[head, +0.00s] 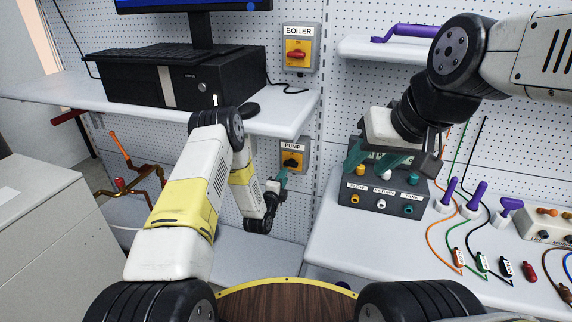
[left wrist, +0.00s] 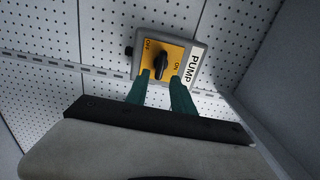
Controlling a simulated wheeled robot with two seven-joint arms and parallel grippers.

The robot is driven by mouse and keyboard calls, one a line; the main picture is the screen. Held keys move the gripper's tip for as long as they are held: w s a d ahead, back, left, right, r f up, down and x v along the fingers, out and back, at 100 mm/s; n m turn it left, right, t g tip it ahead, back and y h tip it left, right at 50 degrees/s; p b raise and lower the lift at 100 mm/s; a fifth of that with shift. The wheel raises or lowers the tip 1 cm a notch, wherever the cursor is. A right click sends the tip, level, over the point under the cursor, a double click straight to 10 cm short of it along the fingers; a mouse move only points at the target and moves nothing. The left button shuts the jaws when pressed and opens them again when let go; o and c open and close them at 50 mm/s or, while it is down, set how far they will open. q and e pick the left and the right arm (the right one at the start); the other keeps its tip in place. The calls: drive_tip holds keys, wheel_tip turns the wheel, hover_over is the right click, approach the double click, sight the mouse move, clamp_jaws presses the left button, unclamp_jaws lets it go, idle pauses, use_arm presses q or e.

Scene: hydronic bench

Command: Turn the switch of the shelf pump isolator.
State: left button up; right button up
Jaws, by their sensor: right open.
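The pump isolator (head: 301,151) is a grey box with a yellow plate and a PUMP label, on the pegboard below the shelf. It also shows in the left wrist view (left wrist: 202,50), with OFF and ON marks. Its black switch (left wrist: 160,66) sits mid-plate; I cannot tell its exact setting. My left gripper (head: 279,180) is at the front of the box. In the left wrist view its teal fingertips (left wrist: 161,78) are apart, one on each side of the switch's near end, with gaps visible. My right gripper (head: 374,160) is open above the labelled dark box.
The boiler isolator (head: 300,57) with a red handle is higher on the wall. A shelf (head: 290,118) with a computer overhangs the pump isolator. A dark box (head: 382,198) with sockets, purple-handled tools (head: 475,197) and cables stand on the right bench. Copper pipes (head: 135,175) are at left.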

sight(290, 166)
use_arm(q)
drive_tip(key=x, duration=0.7)
drive_tip(key=shift+w, duration=0.25)
clamp_jaws()
drive_tip(key=shift+d, duration=0.1)
